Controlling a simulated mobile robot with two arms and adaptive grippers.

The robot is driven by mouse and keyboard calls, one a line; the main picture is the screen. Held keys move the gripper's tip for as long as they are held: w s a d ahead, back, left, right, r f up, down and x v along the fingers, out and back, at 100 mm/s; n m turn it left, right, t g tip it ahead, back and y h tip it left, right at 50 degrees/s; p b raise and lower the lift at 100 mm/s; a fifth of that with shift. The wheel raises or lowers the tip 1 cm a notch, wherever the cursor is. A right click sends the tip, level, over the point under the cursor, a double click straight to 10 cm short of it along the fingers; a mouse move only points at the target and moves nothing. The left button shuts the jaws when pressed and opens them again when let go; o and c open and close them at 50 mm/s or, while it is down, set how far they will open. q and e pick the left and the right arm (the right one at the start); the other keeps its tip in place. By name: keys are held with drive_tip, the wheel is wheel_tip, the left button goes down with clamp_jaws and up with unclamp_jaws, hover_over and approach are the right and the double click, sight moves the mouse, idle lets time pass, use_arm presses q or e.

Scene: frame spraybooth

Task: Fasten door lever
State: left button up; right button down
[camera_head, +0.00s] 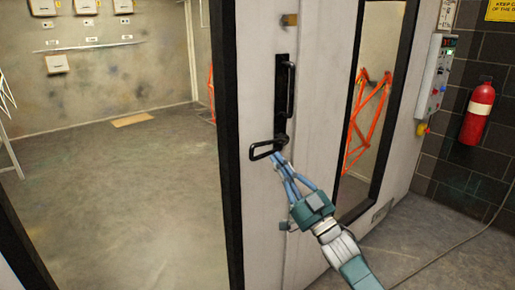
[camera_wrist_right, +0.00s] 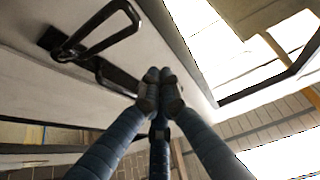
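The door (camera_head: 322,60) is a pale panel with a dark edge, standing beside the open booth. It carries a black upright pull handle (camera_head: 291,90) and, below it, a black loop-shaped door lever (camera_head: 262,150) pointing left. My right gripper (camera_head: 276,156) comes up from below, its blue fingers drawn together right at the lever. In the right wrist view the fingertips (camera_wrist_right: 159,83) nearly meet, with a black looped handle (camera_wrist_right: 100,38) up to their left. A dark bar runs behind the tips; I cannot tell whether they touch it. Nothing is visibly held. My left gripper is out of view.
A window (camera_head: 384,50) is set in the panel on the right, with an orange frame (camera_head: 366,120) seen through it. A control box (camera_head: 436,75) and a red fire extinguisher (camera_head: 477,114) are further right. The booth floor (camera_head: 120,190) is largely clear.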

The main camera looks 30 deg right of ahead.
sight(258, 144)
drive_tip(key=w+p, duration=0.1)
drive_tip(key=w, duration=0.2)
drive_tip(key=w+r+p, duration=0.1)
drive_tip(key=w+p, duration=0.1)
drive_tip(key=w, duration=0.1)
drive_tip(key=w+r+p, duration=0.1)
drive_tip(key=w, duration=0.2)
drive_tip(key=shift+w+a, duration=0.1)
drive_tip(key=shift+a, duration=0.15)
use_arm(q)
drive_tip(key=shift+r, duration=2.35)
use_arm(e)
drive_tip(key=shift+a+f, duration=0.1)
drive_tip(key=shift+f, duration=0.4)
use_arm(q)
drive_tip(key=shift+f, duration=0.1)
